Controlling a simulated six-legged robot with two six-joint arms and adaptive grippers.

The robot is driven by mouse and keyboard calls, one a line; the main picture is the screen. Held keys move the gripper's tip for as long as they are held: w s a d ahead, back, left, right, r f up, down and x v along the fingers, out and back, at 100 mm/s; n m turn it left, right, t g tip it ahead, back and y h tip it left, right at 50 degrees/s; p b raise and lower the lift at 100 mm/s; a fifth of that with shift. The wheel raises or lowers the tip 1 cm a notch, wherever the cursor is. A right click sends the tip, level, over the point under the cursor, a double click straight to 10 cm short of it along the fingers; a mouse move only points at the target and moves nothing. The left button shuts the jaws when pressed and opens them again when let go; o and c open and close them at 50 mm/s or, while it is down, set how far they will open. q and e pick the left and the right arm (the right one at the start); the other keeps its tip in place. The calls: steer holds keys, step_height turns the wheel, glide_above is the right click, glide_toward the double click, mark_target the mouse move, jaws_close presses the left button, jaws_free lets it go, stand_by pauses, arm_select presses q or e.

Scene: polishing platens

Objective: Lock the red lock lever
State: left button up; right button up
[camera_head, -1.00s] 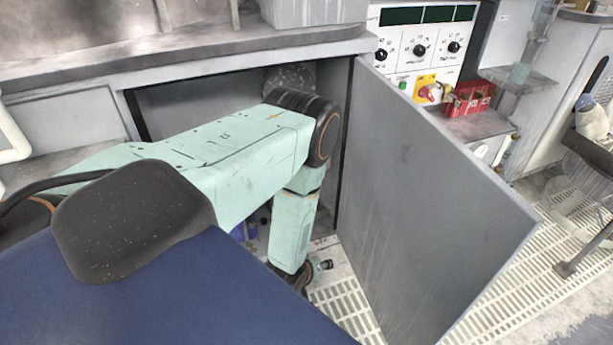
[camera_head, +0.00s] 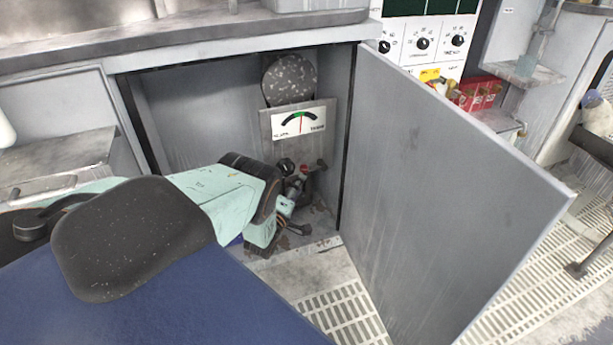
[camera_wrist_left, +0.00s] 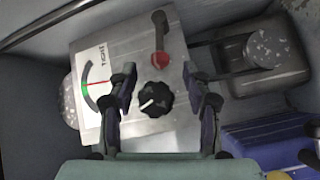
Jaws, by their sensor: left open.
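The lock lever shows in the left wrist view as a red hub (camera_wrist_left: 160,60) with a dark arm reaching to the top of the picture. In the head view, a small red part of the lever (camera_head: 305,168) shows below the gauge. A black knob (camera_wrist_left: 155,98) with a white mark sits on the same metal panel (camera_wrist_left: 130,55). My left gripper (camera_wrist_left: 158,72) is open, its two fingers on either side of the knob and the red hub in that view. It also shows inside the cabinet in the head view (camera_head: 299,186). Contact cannot be told.
A gauge (camera_head: 299,122) with a green band and red needle is on the panel. The open grey cabinet door (camera_head: 440,190) stands to the right. A blue object (camera_wrist_left: 270,140) and a dark box (camera_wrist_left: 268,80) lie right of the panel in the wrist view.

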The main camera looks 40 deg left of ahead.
mark_target(313, 168)
arm_select(q)
steer(key=b+x, duration=0.4)
steer(key=x, duration=0.3)
steer(key=shift+w+a+b, duration=0.2)
steer(key=shift+w+b, duration=0.1)
steer(key=shift+w, duration=0.05)
steer(key=shift+c, duration=0.3)
jaws_close()
stand_by(0.3)
